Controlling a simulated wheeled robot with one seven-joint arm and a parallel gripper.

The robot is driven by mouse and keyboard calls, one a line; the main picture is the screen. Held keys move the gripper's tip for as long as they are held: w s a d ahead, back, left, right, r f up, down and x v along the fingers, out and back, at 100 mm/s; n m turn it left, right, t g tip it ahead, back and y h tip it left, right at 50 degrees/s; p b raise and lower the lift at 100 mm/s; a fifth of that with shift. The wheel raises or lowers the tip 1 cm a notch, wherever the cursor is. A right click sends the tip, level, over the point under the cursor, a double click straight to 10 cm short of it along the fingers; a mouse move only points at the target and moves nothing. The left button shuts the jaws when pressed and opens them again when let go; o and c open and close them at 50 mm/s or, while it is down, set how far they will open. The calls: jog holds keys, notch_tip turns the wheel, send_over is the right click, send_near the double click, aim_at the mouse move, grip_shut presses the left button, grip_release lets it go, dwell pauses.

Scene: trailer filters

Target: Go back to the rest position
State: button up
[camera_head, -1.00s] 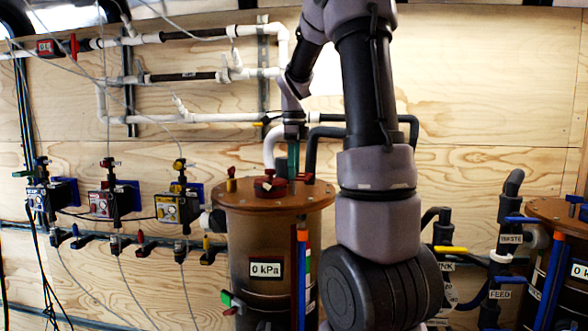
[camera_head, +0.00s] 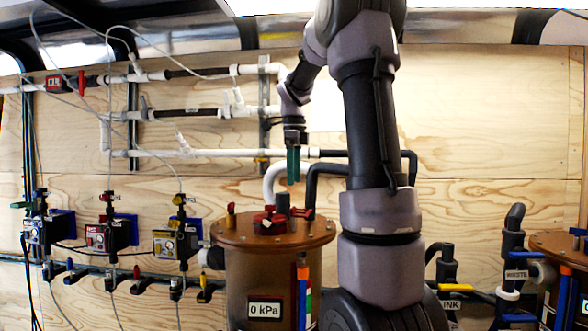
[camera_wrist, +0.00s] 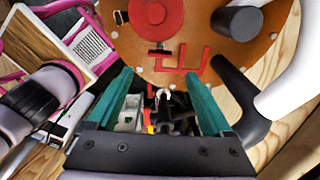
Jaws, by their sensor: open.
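My gripper (camera_head: 293,166) hangs from my arm above the brown filter tank's lid (camera_head: 235,236), its green fingers pointing down. In the wrist view my gripper (camera_wrist: 160,95) shows two green fingers spread apart with nothing held between them. The red cap (camera_wrist: 158,18) and red handle (camera_wrist: 184,66) on the tank lid lie beyond the fingertips, apart from them. In the head view the red cap (camera_head: 268,224) sits on the lid, below and to the left of the gripper.
White and black pipes (camera_head: 190,113) run along the plywood wall behind. Three small pumps, with a yellow one (camera_head: 177,243) nearest the tank, hang at left. A second tank (camera_head: 560,242) stands at far right. A curved black pipe (camera_wrist: 243,100) is close beside the right finger.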

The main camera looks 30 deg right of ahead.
notch_tip(320, 180, up, 2)
jog(key=shift+r, duration=0.15)
dwell(0.5)
jog(key=s+a+f+n+t+y, duration=0.1)
jog(key=s+a+f+n+t, duration=0.1)
jog(key=s+a+n, duration=0.4)
jog(key=s+a+f+n+t+y, duration=0.1)
jog(key=s+a+f+n+t, duration=0.2)
jog(key=s+n, duration=1)
jog(key=a+n+t, duration=0.2)
jog(key=a+n, duration=0.1)
jog(key=a, duration=0.1)
jog(key=shift+s+a+f, duration=0.15)
jog(key=shift+s+a, duration=0.05)
